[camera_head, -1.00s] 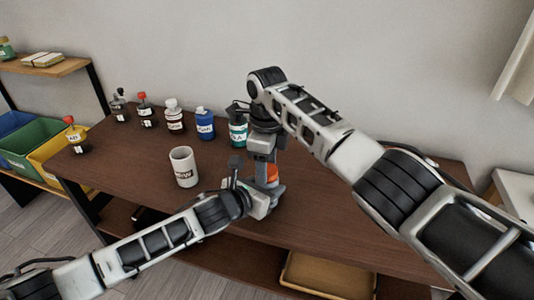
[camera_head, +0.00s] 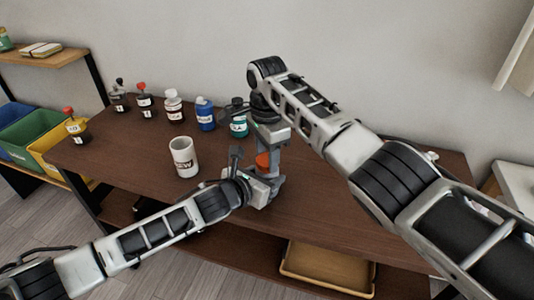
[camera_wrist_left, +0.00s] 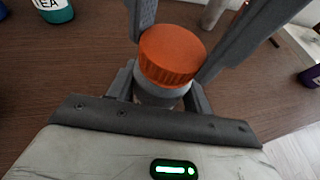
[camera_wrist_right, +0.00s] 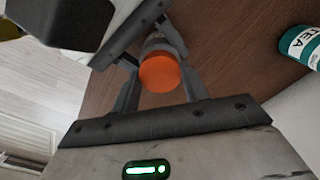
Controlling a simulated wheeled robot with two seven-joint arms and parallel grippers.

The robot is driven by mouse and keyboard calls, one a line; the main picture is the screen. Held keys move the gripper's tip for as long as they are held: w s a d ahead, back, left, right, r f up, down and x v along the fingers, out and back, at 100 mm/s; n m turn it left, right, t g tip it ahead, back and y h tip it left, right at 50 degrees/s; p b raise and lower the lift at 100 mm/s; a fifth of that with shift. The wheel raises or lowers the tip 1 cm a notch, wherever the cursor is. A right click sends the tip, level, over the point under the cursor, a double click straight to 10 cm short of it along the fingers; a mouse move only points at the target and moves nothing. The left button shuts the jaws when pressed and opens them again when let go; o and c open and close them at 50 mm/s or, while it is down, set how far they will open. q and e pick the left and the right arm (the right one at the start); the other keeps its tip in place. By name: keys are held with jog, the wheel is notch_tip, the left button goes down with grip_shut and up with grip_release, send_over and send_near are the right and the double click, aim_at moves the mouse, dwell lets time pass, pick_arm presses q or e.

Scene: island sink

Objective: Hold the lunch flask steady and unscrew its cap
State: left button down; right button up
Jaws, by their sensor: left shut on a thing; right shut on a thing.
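The lunch flask stands upright near the front of the brown table, mostly hidden by my grippers. Its orange ribbed cap (camera_head: 262,160) shows between them, and also in the left wrist view (camera_wrist_left: 172,56) and right wrist view (camera_wrist_right: 160,74). Its grey body (camera_wrist_left: 156,95) shows under the cap. My left gripper (camera_head: 268,188) comes in low from the left and is shut on the flask body. My right gripper (camera_head: 267,156) reaches down from above, with its fingers on either side of the cap, shut on it. Whether the cap has risen is not clear.
A white mug (camera_head: 183,157) stands left of the flask. Several labelled bottles line the table's back, including a blue one (camera_head: 205,115) and a teal one (camera_head: 238,122). A yellow tray (camera_head: 325,268) lies on the shelf below. Coloured bins (camera_head: 38,137) stand at the left.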

jog(key=n, duration=2.3)
jog(key=shift+r, duration=0.1)
jog(key=n, duration=0.4)
jog(key=shift+n, duration=0.4)
jog(key=n, duration=0.2)
jog(key=shift+n, duration=0.4)
jog(key=n, duration=0.4)
jog(key=shift+n, duration=0.4)
jog(key=n, duration=0.9)
